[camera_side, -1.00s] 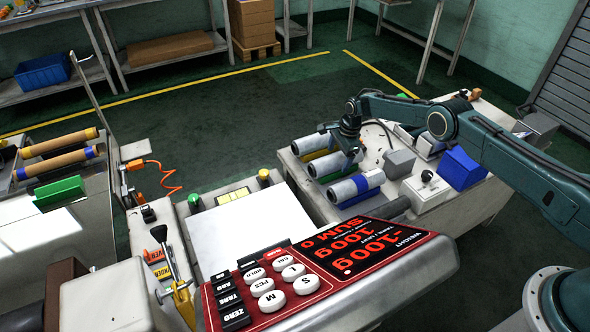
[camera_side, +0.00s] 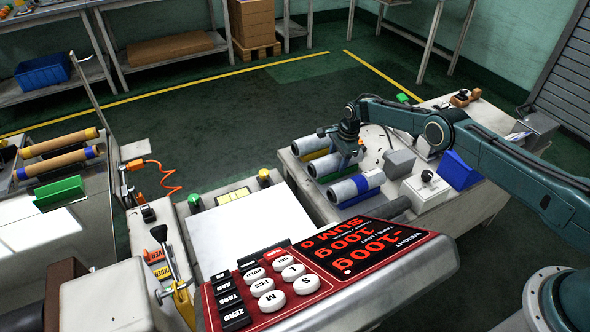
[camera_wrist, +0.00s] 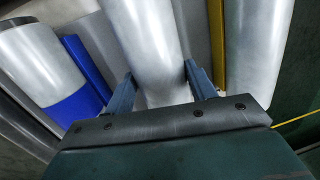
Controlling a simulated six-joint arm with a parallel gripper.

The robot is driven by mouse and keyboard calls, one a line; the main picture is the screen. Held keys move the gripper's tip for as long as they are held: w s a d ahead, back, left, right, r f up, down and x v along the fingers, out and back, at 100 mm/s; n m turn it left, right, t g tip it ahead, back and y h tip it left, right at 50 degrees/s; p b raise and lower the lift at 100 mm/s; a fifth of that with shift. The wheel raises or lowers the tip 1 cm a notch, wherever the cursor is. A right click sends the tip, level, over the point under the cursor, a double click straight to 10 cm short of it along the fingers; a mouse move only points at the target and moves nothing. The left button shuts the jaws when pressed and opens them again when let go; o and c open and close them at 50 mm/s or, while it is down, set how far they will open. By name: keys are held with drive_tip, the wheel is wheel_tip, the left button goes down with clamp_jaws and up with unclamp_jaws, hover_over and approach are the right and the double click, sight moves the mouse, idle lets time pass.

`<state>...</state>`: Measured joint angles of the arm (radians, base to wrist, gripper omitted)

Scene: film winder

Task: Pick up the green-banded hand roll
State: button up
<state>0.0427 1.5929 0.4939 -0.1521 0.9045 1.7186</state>
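Several grey hand rolls lie side by side on the right bench in the side view. The front roll (camera_side: 356,187) has a blue band. The middle roll (camera_side: 330,165) lies behind it, and the back roll (camera_side: 308,145) beyond that. My gripper (camera_side: 347,152) is down over the middle roll. In the wrist view, my gripper's fingers (camera_wrist: 161,88) stand open on either side of a grey roll (camera_wrist: 148,40), with no clear grip on it.
In the wrist view, blue (camera_wrist: 82,75) lies left of the straddled roll and a yellow strip (camera_wrist: 216,45) right of it. A blue block (camera_side: 460,170) and a white box (camera_side: 426,190) stand right of the rolls. The scale (camera_side: 330,270) is in front.

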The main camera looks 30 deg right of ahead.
sight(338, 156)
drive_tip(key=c, duration=0.6)
drive_tip(key=shift+o, duration=0.2)
drive_tip(key=shift+r, duration=0.15)
wheel_tip(338, 156, up, 20)
idle(0.8)
